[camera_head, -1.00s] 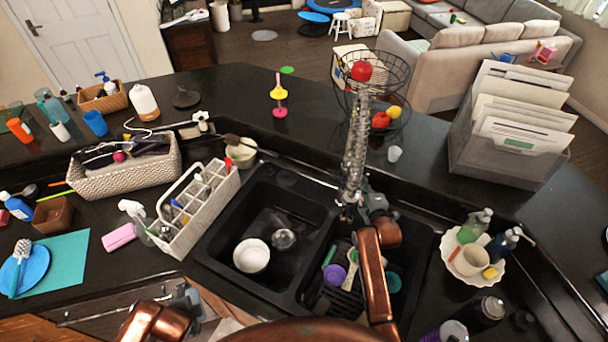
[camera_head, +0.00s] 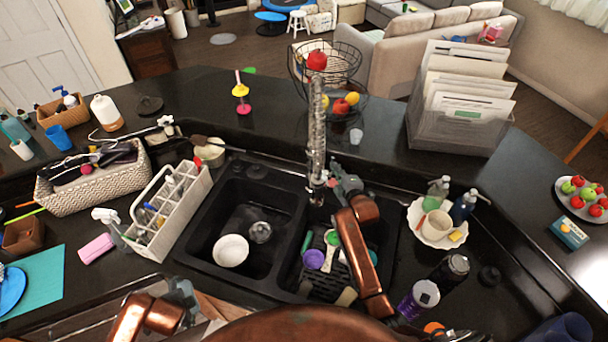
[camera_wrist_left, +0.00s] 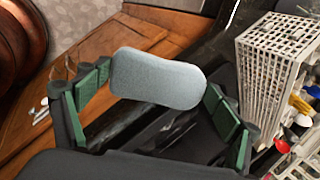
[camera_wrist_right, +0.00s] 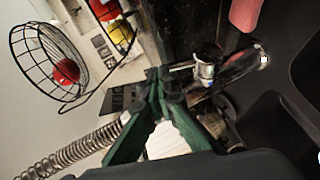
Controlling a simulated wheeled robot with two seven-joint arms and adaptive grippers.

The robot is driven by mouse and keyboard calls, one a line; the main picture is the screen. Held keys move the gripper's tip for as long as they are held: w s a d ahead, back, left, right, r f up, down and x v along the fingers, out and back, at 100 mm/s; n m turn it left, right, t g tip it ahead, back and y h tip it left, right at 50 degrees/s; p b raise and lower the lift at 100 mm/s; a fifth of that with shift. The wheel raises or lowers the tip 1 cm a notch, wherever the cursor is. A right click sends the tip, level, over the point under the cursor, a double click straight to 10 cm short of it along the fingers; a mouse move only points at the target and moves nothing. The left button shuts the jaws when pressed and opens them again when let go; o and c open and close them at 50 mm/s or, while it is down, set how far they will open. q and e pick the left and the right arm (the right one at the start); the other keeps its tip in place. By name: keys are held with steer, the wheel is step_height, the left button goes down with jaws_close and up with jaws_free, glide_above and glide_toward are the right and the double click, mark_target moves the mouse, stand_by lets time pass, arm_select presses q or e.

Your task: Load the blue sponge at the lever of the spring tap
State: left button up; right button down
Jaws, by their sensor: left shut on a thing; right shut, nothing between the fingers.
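The blue sponge (camera_wrist_left: 158,78), a pale grey-blue rounded block, is shut between the pads of my left gripper (camera_wrist_left: 160,90). In the head view my left gripper (camera_head: 184,298) is at the near edge of the counter, left of the sink; I cannot make out the sponge there. The spring tap (camera_head: 317,140) stands upright behind the sink. My right gripper (camera_head: 338,178) is shut and empty, just right of the tap's lower part. The right wrist view shows its closed fingertips (camera_wrist_right: 160,82) near the tap's chrome body (camera_wrist_right: 205,68). I cannot clearly pick out the lever.
The left basin holds a white bowl (camera_head: 231,250); the right basin (camera_head: 312,260) holds utensils. A white caddy (camera_head: 170,210) stands left of the sink. A scalloped tray (camera_head: 412,218) with bottles is at the right. A wire fruit basket (camera_head: 335,65) stands behind the tap.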

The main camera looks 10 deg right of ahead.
steer(key=v, duration=1.1)
steer(key=shift+a+r, duration=0.25)
steer(key=shift+a, duration=0.2)
steer(key=shift+w+d+f, duration=0.1)
steer(key=shift+w, duration=0.05)
